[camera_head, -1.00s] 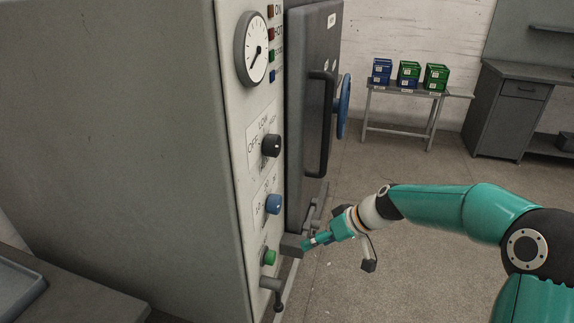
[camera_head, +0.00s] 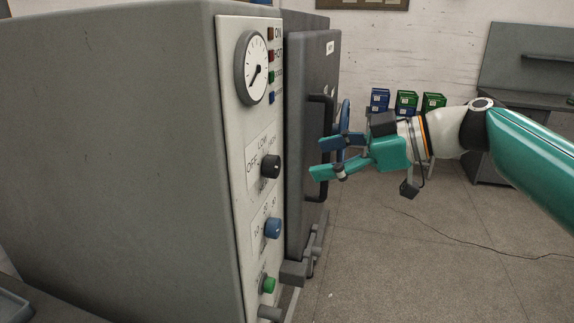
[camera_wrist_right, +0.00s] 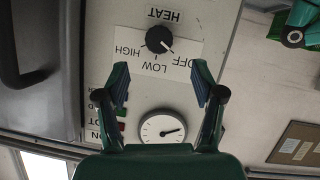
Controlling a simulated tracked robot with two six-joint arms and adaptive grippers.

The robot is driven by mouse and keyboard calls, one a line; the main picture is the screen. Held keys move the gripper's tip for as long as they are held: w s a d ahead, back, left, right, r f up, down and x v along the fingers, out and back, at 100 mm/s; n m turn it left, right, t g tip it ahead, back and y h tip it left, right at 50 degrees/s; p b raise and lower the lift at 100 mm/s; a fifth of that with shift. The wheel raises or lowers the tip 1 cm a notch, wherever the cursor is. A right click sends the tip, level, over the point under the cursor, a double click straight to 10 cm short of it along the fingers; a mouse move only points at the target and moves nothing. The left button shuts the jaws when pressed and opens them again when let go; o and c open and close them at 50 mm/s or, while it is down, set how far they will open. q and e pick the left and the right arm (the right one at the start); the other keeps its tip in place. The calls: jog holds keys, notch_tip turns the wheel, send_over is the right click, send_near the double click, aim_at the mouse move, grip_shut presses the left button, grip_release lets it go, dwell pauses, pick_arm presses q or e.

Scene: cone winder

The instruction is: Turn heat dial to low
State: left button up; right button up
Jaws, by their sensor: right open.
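The heat dial (camera_head: 270,166) is a black knob on the pale front panel, with OFF, LOW and HIGH printed around it. In the right wrist view the panel appears upside down. There the dial (camera_wrist_right: 158,39) has a white pointer aimed at OFF. My right gripper (camera_head: 320,159) is open and empty, at about the dial's height, to its right and apart from it. In the wrist view its fingertips (camera_wrist_right: 161,80) stand either side of the panel area below the dial in the picture. My left gripper is not in view.
A door with a dark bar handle (camera_head: 328,185) and a blue handwheel (camera_head: 345,112) stands close by my right gripper. The panel also has a gauge (camera_head: 254,68), a blue dial (camera_head: 272,228) and a green button (camera_head: 267,285).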

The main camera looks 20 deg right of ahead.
aim_at(278, 167)
jog(key=p+x, duration=0.1)
jog(key=x, duration=0.8)
jog(key=shift+f, duration=0.1)
jog(key=c, duration=1.1)
jog(key=shift+d, duration=0.25)
jog(key=shift+c, duration=0.2)
jog(key=shift+a, duration=0.1)
